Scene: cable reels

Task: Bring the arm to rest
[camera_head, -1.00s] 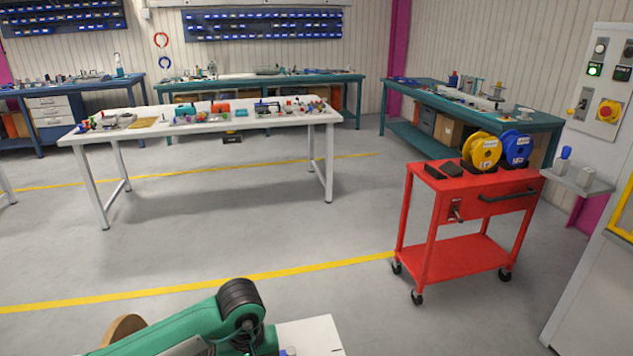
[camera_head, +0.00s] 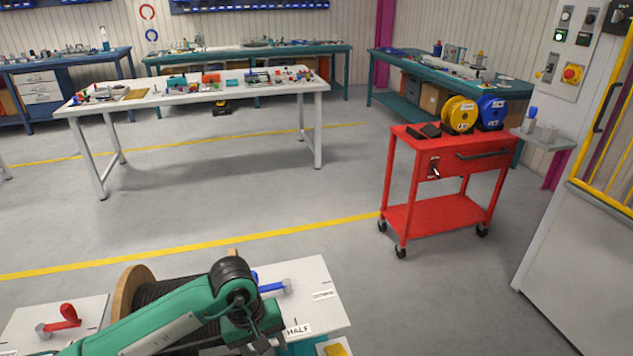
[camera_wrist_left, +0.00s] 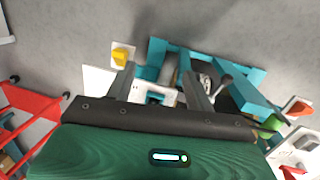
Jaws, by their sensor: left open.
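My left arm (camera_head: 165,318), green with a dark elbow joint, comes in from the lower left of the head view. It passes in front of a wooden reel (camera_head: 133,285) wound with black cable. In the left wrist view the two grey fingers of my left gripper (camera_wrist_left: 158,72) stand apart with nothing between them. Beyond them are a turquoise frame (camera_wrist_left: 245,95) and white plates. My right gripper is not in view.
White panels beside the reel carry a red lever (camera_head: 66,318) and a blue lever (camera_head: 272,288); one label reads HALF. A red trolley (camera_head: 440,212) with yellow and blue spools stands at right. Open floor lies between it and the white table (camera_head: 215,92).

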